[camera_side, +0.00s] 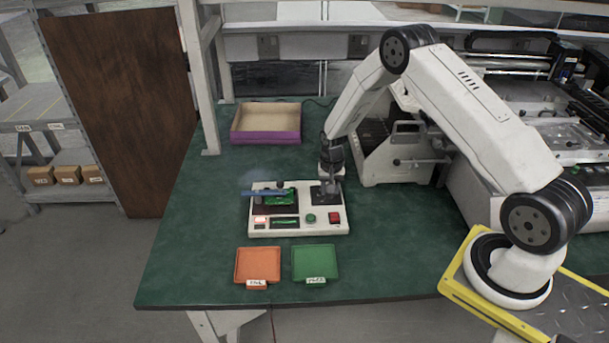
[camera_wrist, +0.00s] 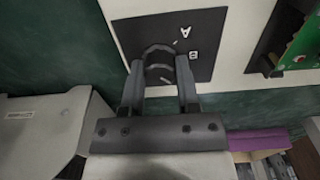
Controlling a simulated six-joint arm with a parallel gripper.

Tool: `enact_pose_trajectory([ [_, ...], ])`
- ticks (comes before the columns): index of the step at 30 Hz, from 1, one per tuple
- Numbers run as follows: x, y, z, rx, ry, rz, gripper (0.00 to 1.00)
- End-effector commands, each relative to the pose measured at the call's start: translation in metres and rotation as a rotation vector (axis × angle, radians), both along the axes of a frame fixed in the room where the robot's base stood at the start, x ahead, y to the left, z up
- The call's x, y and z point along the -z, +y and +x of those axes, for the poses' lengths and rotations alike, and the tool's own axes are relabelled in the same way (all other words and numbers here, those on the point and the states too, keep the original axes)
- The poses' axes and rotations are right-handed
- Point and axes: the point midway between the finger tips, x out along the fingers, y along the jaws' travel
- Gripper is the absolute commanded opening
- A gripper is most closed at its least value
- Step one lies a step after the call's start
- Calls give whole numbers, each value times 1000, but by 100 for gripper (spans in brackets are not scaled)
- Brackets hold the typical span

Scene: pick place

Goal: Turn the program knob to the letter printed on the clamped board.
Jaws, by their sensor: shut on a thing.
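My gripper (camera_side: 330,185) points down at the right end of a white test box (camera_side: 300,228). In the wrist view its two fingers (camera_wrist: 159,72) are shut on the round dark program knob (camera_wrist: 158,56). The knob sits on a black plate (camera_wrist: 205,22) with the white letters A and B beside it; other letters may be hidden by the fingers. I cannot tell where the knob points. The green board (camera_side: 283,198) lies at the left of the box, under a blue bar (camera_side: 263,193); its edge shows in the wrist view (camera_wrist: 302,50). I cannot read its letter.
An orange tray (camera_side: 257,263) and a green tray (camera_side: 315,262), both labelled, lie in front of the box. A purple-sided bin (camera_side: 266,138) stands behind. The box front has a lit red lamp, a green button and a red switch.

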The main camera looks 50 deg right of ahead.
Motion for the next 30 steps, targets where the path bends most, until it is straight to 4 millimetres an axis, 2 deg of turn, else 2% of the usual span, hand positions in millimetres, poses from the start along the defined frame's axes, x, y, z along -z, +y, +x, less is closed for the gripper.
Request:
enact_pose_trajectory([
  [10, 0, 0, 0, 2, 1, 1, 0],
  [11, 0, 0, 0, 2, 1, 1, 46],
  [12, 0, 0, 0, 2, 0, 0, 59],
  [14, 0, 0, 0, 2, 0, 0, 76],
  [25, -1, 0, 0, 1, 0, 0, 76],
  [30, -8, 0, 0, 1, -1, 0, 76],
])
